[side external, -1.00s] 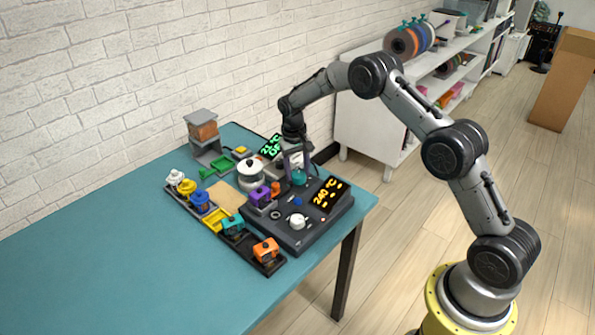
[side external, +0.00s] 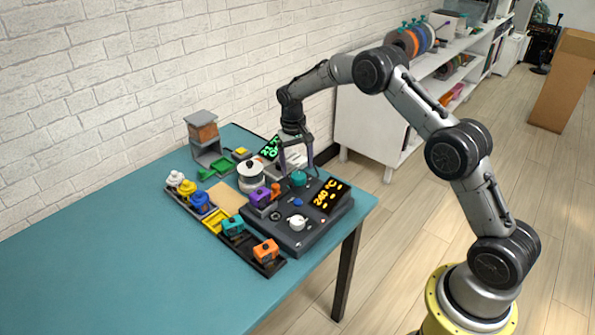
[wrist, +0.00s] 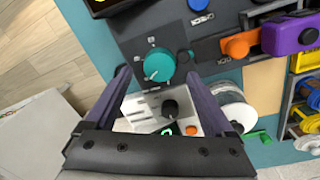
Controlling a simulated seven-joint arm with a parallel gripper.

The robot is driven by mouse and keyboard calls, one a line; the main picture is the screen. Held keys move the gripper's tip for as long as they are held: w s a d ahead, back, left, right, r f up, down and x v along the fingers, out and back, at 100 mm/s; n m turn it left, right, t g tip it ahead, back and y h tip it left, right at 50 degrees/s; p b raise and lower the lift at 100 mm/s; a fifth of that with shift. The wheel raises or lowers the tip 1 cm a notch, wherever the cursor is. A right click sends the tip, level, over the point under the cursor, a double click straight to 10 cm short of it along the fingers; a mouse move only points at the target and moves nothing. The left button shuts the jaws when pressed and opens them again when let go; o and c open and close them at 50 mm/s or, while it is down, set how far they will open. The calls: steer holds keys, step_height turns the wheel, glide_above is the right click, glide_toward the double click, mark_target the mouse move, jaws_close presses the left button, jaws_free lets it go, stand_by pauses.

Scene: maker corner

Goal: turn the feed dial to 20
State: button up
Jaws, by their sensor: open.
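A round teal dial (side external: 299,179) with a pale pointer mark sits on the dark console (side external: 318,231). In the wrist view the teal dial (wrist: 158,66) has small white marks around it, too small to read. A black knob (wrist: 170,108) on a white panel lies nearer my wrist, beside a green display. I cannot tell from any label which one is the feed dial. My gripper (side external: 298,171) is open and points down over the teal dial. In the wrist view its fingers (wrist: 158,77) stand on either side of the dial's near edge, apparently clear of it.
The console carries a blue button (side external: 298,202), a white knob (side external: 297,222) and an orange display (side external: 328,195) reading 240 °C. A purple block (side external: 260,196) and a white spool (side external: 250,176) stand left of the dial. The table's front left is clear.

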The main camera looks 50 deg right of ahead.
step_height(320, 180, up, 11)
steer(key=shift+w+a, duration=0.2)
steer(key=shift+a, duration=0.15)
step_height(320, 180, up, 8)
steer(key=t, duration=0.1)
glide_above(294, 176)
steer(key=a, duration=0.1)
steer(key=s+a+r+t, duration=0.2)
steer(key=s+r, duration=0.3)
steer(key=r, duration=0.2)
steer(key=s+a+r+n+t, duration=0.2)
steer(key=s+a+r, duration=0.2)
steer(key=s+r, duration=0.6)
steer(key=s+a+f+n+t, duration=0.1)
steer(key=s+f, duration=0.1)
steer(key=s, duration=0.6)
steer(key=s+a+f, duration=0.1)
steer(key=s+f, duration=0.1)
steer(key=s, duration=0.5)
steer(key=s+a+f+n, duration=0.1)
steer(key=s+f+n, duration=0.1)
steer(key=s+f, duration=0.6)
steer(key=shift+s+a+f+y, duration=0.15)
steer(key=shift+f+y, duration=0.25)
steer(key=shift+f, duration=0.15)
